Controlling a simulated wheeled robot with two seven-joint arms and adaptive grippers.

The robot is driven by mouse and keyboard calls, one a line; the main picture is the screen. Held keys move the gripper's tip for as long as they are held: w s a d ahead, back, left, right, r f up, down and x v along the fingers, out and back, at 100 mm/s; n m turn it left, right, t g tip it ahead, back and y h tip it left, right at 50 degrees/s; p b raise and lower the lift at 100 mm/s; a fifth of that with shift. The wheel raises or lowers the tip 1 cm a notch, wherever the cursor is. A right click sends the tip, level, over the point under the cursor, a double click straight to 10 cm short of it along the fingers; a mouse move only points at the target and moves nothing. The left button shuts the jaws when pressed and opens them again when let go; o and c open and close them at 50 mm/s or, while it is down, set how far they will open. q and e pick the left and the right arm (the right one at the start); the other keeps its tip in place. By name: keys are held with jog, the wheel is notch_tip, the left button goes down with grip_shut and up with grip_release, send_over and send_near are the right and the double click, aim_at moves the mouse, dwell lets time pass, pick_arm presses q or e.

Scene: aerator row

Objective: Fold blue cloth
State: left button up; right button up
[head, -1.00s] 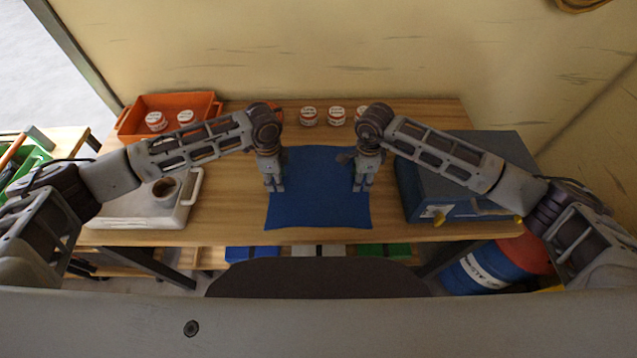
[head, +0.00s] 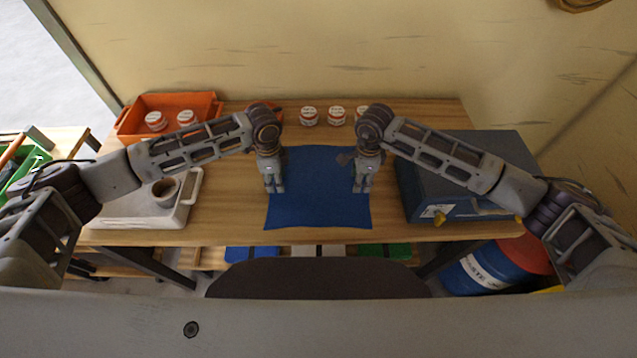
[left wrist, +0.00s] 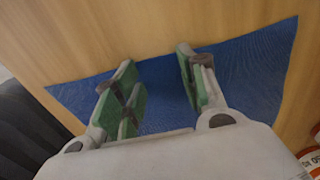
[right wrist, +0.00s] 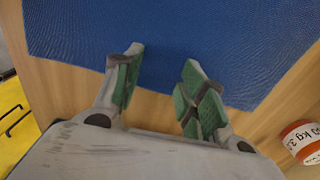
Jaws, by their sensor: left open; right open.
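The blue cloth (head: 318,190) lies flat and spread out on the wooden table in the head view. My left gripper (head: 274,189) is over the cloth's left side and my right gripper (head: 361,189) is over its right side. In the left wrist view the left gripper (left wrist: 160,85) is open, its green-padded fingers apart above the cloth (left wrist: 245,70). In the right wrist view the right gripper (right wrist: 165,70) is open at an edge of the cloth (right wrist: 180,25). Nothing is held. I cannot tell whether the fingertips touch the cloth.
An orange bin (head: 170,108) with white jars stands at the back left. More jars (head: 309,116) stand behind the cloth. A white tray with a cup (head: 166,190) is on the left, and a blue-grey box (head: 470,185) is close to the cloth's right.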

pick_arm(q)
jog(key=shift+f, duration=0.15)
grip_shut()
pick_arm(e)
jog(key=shift+f, duration=0.15)
grip_shut()
pick_arm(q)
jog(key=shift+s, duration=0.1)
jog(key=shift+a+f, duration=0.1)
jog(key=shift+a, duration=0.05)
pick_arm(e)
jog(key=shift+s+d+f, duration=0.1)
jog(key=shift+d, duration=0.05)
dwell(0.9)
pick_arm(q)
jog(key=shift+r, duration=0.2)
pick_arm(e)
jog(key=shift+r, duration=0.2)
